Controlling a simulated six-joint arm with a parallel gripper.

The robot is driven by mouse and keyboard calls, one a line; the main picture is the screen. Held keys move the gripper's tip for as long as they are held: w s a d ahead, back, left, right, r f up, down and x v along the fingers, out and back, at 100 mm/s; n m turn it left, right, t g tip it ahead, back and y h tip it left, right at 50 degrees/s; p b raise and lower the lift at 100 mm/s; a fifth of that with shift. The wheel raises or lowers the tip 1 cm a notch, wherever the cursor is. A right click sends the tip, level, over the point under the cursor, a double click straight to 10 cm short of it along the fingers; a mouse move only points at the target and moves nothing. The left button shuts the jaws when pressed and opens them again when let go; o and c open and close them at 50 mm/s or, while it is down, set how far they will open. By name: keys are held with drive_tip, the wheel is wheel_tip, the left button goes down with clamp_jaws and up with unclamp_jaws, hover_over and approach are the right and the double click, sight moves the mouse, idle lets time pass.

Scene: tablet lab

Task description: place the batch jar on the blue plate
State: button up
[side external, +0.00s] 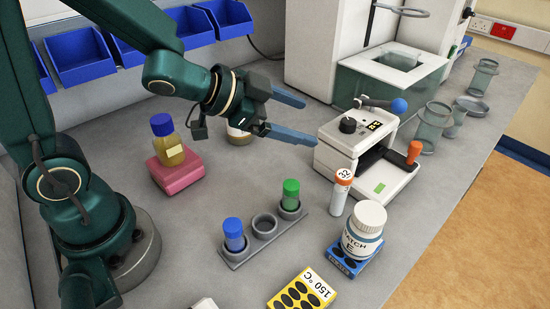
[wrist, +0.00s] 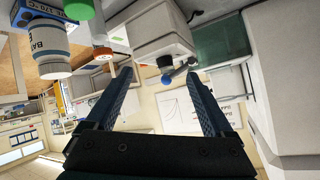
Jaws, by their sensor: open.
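The batch jar (side external: 365,228) is white with a white lid and a label reading "BATCH E". It stands upright on the blue plate (side external: 345,264), a small block with dark round holes near the front right. In the wrist view the batch jar (wrist: 50,45) shows inverted at the upper left, against the blue plate (wrist: 50,12) marked 370 °C. My gripper (side external: 310,124) is open and empty, in the air behind and above the jar, well apart from it. Its two blue fingers show spread in the wrist view (wrist: 160,74).
An orange-capped vial (side external: 341,190) stands close behind the jar. A white press machine (side external: 350,140) and glass beakers (side external: 433,125) stand behind.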

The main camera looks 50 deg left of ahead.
drive_tip(key=s+a+r+n+y, duration=0.3)
drive_tip(key=a+n+y, duration=0.1)
drive_tip(key=a, duration=0.2)
drive_tip(key=s+d+f+n+g, duration=0.1)
drive_tip(key=s+n+g, duration=0.3)
drive_tip(key=s, duration=1)
drive_tip(key=shift+d+g, duration=0.45)
drive_tip(key=shift+g, duration=0.25)
